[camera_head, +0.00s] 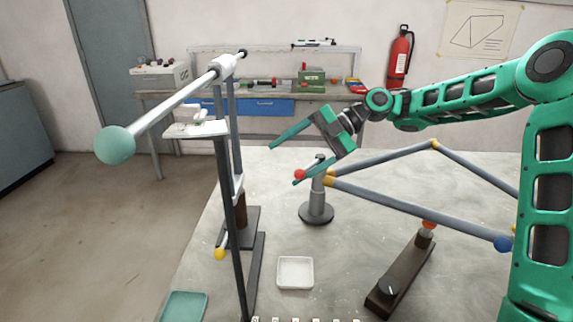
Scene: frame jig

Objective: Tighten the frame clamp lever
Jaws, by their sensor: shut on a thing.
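The frame clamp is a grey post on a round base (316,212), standing on the table under the yellow corner joint of a blue-grey tube frame (400,203). The clamp lever has a red ball knob (299,174) at its left end, near the top of the post. My gripper (282,166) comes from the upper right, its green fingers pointing down and left. It is shut on the lever, with the red knob beside the lower finger. The fingers look spread apart in this view, and their exact contact with the lever is hard to see.
A white tray (295,273), a green tray (184,306) and a brown block with a dial (400,275) are in front. The right frame tubes lie near my arm.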

